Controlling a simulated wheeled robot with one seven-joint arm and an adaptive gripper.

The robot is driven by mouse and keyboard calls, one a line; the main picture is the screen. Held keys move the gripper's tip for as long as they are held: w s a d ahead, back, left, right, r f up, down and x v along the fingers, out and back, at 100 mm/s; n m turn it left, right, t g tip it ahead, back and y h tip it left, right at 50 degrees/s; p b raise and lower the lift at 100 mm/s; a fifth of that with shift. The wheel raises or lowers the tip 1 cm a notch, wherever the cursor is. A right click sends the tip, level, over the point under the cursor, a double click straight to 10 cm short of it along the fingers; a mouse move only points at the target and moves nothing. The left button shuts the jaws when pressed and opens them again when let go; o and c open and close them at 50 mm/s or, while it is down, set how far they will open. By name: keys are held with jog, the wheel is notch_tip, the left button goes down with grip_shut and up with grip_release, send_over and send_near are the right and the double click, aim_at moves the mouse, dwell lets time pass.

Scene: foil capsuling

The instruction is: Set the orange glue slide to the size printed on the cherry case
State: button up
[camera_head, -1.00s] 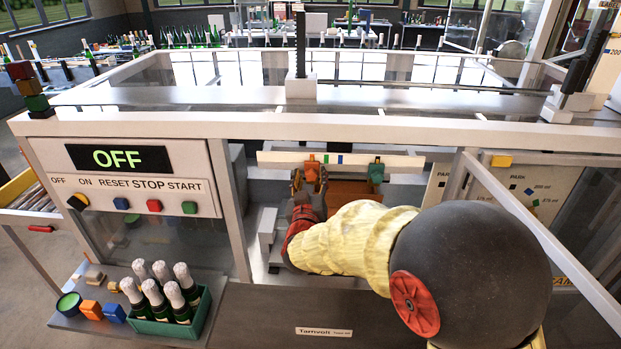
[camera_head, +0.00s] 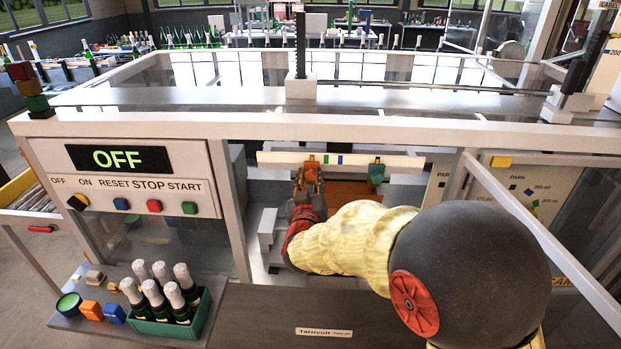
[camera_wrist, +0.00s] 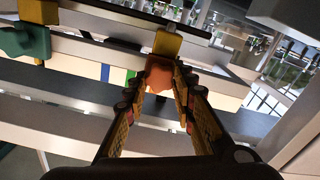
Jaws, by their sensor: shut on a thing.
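The orange glue slide (camera_head: 311,160) sits at the left part of a pale horizontal rail (camera_head: 268,158) behind the machine's front opening. My gripper (camera_head: 309,180) is shut on the orange slide, which shows between the fingers in the wrist view (camera_wrist: 159,78). Blue (camera_wrist: 130,76) and green (camera_wrist: 105,72) marks lie on the rail between it and a teal slide (camera_head: 376,172), which stands further right in the head view. I cannot pick out the cherry case or read a size on it.
The panel display (camera_head: 117,158) reads OFF above several coloured switches. A green crate (camera_head: 200,312) of foil-topped bottles stands front left, beside orange and blue blocks. A board marked PARK (camera_head: 520,195) with coloured marks is at the right. A frame bar crosses above the rail.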

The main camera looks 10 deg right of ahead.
jog(key=shift+d, duration=0.1)
grip_shut()
jog(key=d, duration=0.2)
jog(key=s+d+b, duration=0.1)
jog(key=shift+s+d, duration=0.15)
jog(key=shift+d, duration=0.25)
jog(key=o, duration=1.1)
grip_release()
jog(key=shift+a, duration=0.1)
jog(key=v, duration=1.2)
